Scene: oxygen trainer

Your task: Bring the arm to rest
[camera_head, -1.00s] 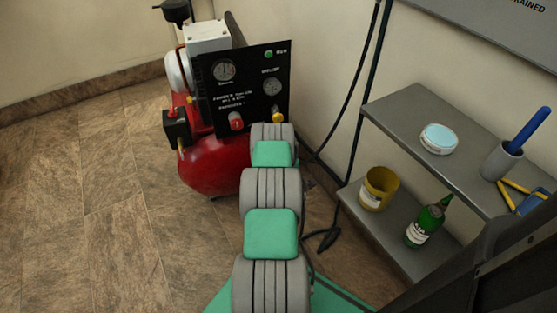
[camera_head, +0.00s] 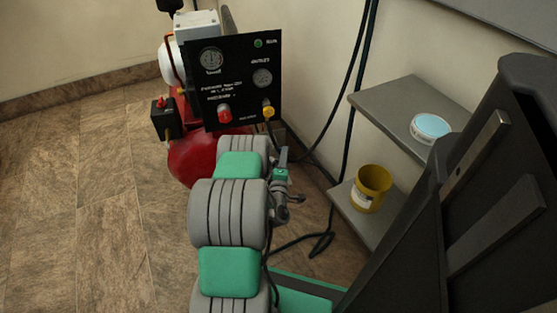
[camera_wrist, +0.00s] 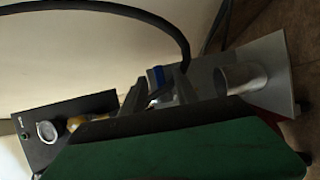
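My arm (camera_head: 228,212), with thick grey segments and green pads, reaches forward through the middle of the head view toward the red compressor (camera_head: 205,160). A small grey-and-green end part shows just right of the arm; its fingers cannot be made out there. A large green-and-black surface covers the lower part of that view. The compressor's black panel (camera_head: 240,100) has gauges and a red and a yellow knob.
A grey two-level shelf (camera_head: 385,105) stands at right. A blue-and-white round tub (camera_head: 430,128) is on top and a yellow container (camera_head: 370,188) below. A black hose (camera_head: 348,80) hangs along the wall. The tiled floor (camera_head: 90,210) at left is clear.

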